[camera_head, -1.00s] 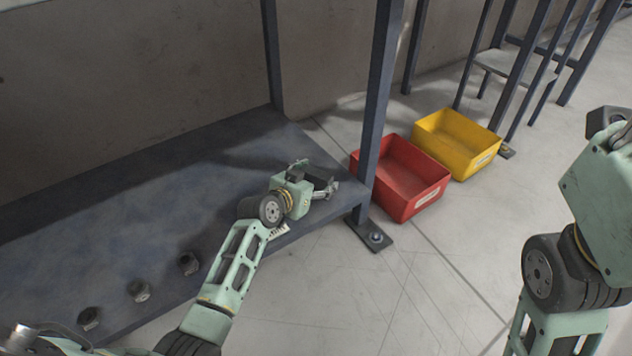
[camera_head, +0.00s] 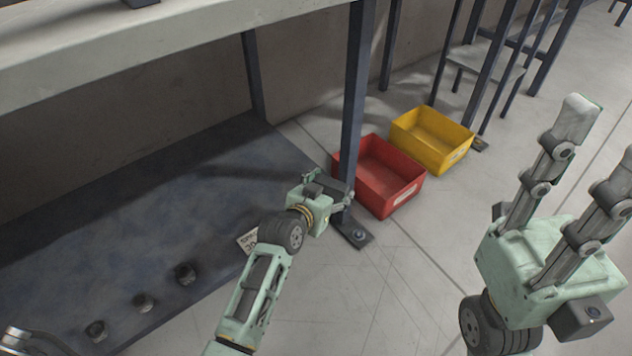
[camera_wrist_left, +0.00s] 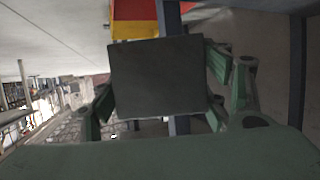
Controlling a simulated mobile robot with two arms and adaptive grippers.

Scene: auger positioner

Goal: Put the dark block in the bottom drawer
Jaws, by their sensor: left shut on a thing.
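My left gripper (camera_head: 330,186) is shut on the dark block (camera_wrist_left: 157,78), a flat-faced, nearly black piece between its fingers in the left wrist view. In the head view the gripper hangs at the right end of the low shelf, beside the blue post, and the block is mostly hidden by the gripper. My right gripper (camera_head: 603,140) is at the right, fingers pointing up, spread apart and empty. No bottom drawer can be made out in these frames.
A red bin (camera_head: 407,198) and a yellow bin (camera_head: 440,162) stand on the floor beyond the blue post (camera_head: 357,110). The low shelf (camera_head: 120,225) has several dark knobs near its front edge. A pale bench top (camera_head: 180,45) spans above. The floor in front is open.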

